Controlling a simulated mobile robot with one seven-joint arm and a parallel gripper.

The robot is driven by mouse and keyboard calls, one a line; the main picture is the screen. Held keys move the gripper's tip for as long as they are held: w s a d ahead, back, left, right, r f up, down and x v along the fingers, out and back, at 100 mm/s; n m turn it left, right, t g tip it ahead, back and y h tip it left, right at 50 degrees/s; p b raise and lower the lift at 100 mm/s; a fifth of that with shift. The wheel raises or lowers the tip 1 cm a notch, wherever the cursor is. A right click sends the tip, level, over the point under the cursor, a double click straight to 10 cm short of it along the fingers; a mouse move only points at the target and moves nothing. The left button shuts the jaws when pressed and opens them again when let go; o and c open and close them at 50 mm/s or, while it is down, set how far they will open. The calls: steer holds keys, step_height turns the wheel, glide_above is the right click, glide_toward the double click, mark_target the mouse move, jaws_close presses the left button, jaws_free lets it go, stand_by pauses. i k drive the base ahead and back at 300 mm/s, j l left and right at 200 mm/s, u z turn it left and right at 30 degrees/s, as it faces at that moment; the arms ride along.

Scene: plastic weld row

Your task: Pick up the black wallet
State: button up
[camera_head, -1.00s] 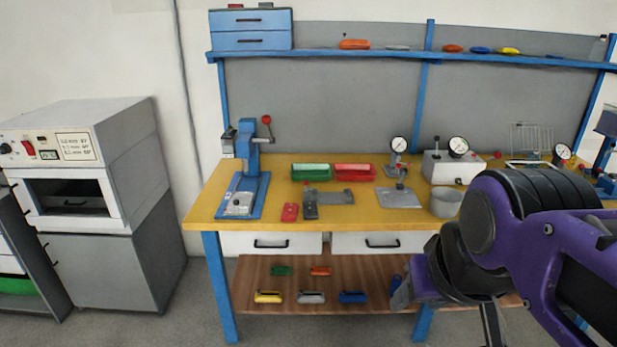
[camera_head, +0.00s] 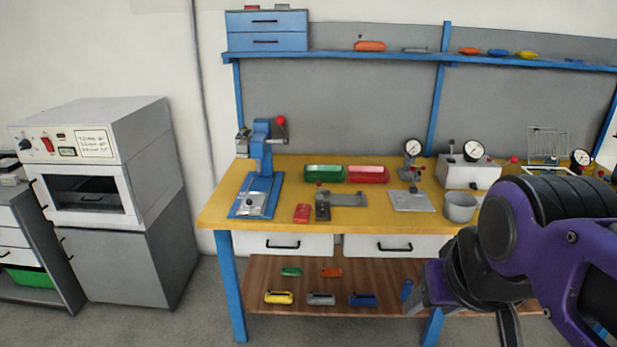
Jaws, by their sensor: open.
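I cannot make out a black wallet anywhere in the head view. My gripper (camera_head: 466,300) is at the lower right, in front of the workbench's right part. It is seen from behind and partly cut off by the bottom edge. It is open, and nothing shows in it. My purple and black arm hides the right end of the bench and of the lower shelf.
The yellow-topped workbench (camera_head: 285,222) holds a blue press (camera_head: 262,180), a green bin (camera_head: 324,174), a red bin (camera_head: 368,175) and gauges. Small coloured items lie on its wooden lower shelf (camera_head: 400,268). A grey oven (camera_head: 95,160) stands left. Floor between them is clear.

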mark_target(321, 210)
steer(key=i+j, duration=0.15)
steer(key=i, duration=0.3)
steer(key=i+j, duration=0.2)
steer(key=i, duration=0.25)
